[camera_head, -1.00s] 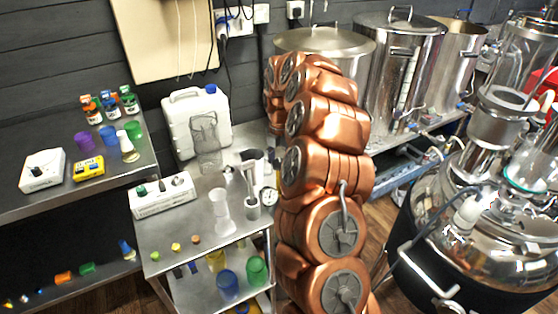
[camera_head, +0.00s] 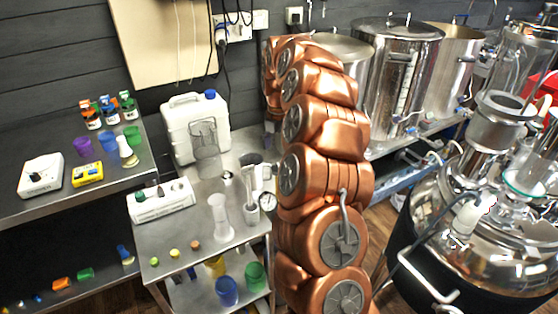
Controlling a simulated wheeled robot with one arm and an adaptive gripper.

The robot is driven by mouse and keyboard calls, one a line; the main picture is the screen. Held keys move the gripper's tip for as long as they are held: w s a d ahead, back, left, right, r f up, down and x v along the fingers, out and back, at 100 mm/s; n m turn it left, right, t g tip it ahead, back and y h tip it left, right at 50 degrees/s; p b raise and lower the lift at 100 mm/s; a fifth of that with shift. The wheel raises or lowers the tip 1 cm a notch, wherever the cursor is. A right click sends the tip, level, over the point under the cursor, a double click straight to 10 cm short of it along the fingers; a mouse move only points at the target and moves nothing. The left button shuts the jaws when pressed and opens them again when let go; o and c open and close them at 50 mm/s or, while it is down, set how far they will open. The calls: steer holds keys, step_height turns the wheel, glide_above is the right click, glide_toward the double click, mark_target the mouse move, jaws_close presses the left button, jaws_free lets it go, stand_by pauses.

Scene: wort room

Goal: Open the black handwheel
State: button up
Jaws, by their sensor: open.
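I cannot make out a black handwheel in the head view. My copper-coloured arm (camera_head: 325,190) rises through the middle of the picture and hides what stands behind it. My gripper is not visible; the far end of the arm is turned away behind its own upper links. Steel kettles (camera_head: 398,75) stand behind and right of the arm, with small blue-handled valves (camera_head: 411,131) low on their sides. A large shiny vessel (camera_head: 480,235) with a dark jacket and glass parts on top stands at the right.
A shelf (camera_head: 60,205) at far left carries bottles, coloured cups and instruments. Wooden floor shows between arm and vessel.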

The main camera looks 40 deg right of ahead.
mark_target(279, 167)
step_height(279, 167, up, 5)
steer(key=shift+r, duration=0.2)
steer(key=shift+a, duration=0.1)
stand_by(0.5)
